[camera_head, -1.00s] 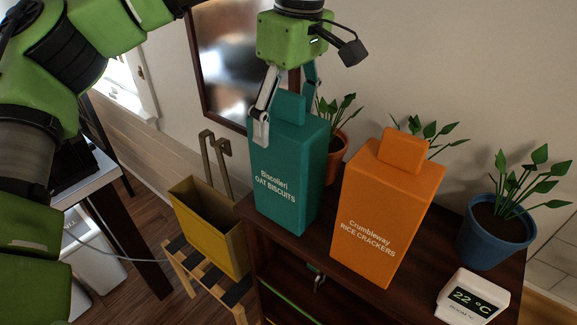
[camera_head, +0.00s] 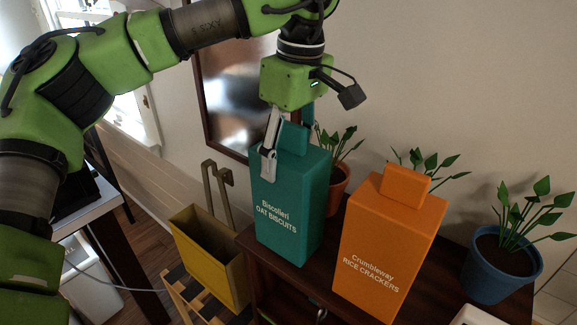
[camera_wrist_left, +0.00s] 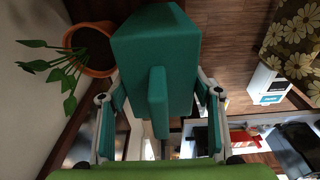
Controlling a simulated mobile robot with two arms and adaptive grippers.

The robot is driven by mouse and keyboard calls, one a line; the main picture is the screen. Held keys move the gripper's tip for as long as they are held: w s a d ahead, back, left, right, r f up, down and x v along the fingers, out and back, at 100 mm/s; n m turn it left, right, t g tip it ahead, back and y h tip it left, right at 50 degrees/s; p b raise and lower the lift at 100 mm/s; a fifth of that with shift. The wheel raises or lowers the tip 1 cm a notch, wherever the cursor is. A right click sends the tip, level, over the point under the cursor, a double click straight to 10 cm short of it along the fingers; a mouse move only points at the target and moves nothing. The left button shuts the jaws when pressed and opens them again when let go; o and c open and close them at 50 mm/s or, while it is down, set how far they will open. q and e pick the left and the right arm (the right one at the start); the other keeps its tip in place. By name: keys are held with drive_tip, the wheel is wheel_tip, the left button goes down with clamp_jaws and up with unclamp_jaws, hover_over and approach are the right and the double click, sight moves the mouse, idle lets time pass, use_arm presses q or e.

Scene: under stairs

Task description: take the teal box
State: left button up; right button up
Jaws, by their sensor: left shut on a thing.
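The teal box (camera_head: 290,205), marked Biscolieri Oat Biscuits, stands upright on the dark wooden cabinet top (camera_head: 324,278). It has a narrow raised tab on top. My left gripper (camera_head: 287,150) is above it, pointing down, with its fingers shut on the box's upper part. The far finger is mostly hidden behind the tab. In the left wrist view the teal box (camera_wrist_left: 158,42) fills the upper middle, with the fingers of my left gripper (camera_wrist_left: 160,98) on either side of the tab. My right gripper is not in view.
An orange rice crackers box (camera_head: 385,245) stands close on the right. Behind are a plant in a terracotta pot (camera_head: 338,188) and another leafy plant; a blue-potted plant (camera_head: 498,265) is at far right. A yellow bin (camera_head: 208,262) stands lower left. The wall is behind.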

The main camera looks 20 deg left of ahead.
use_arm(q)
drive_tip(key=shift+r, duration=0.5)
drive_tip(key=s+r, duration=0.1)
drive_tip(key=r, duration=0.1)
drive_tip(key=s+r, duration=0.1)
drive_tip(key=r, duration=0.1)
drive_tip(key=s+d+r, duration=0.1)
drive_tip(key=r, duration=0.1)
drive_tip(key=shift+s+r+b, duration=0.3)
drive_tip(key=shift+s+b, duration=0.05)
drive_tip(key=shift+b, duration=0.05)
drive_tip(key=s+d+r, duration=0.2)
drive_tip(key=s+r, duration=0.3)
drive_tip(key=s, duration=0.5)
drive_tip(key=shift+d+b, duration=0.25)
drive_tip(key=shift+b, duration=0.1)
drive_tip(key=o, duration=0.9)
drive_tip(key=c, duration=1.1)
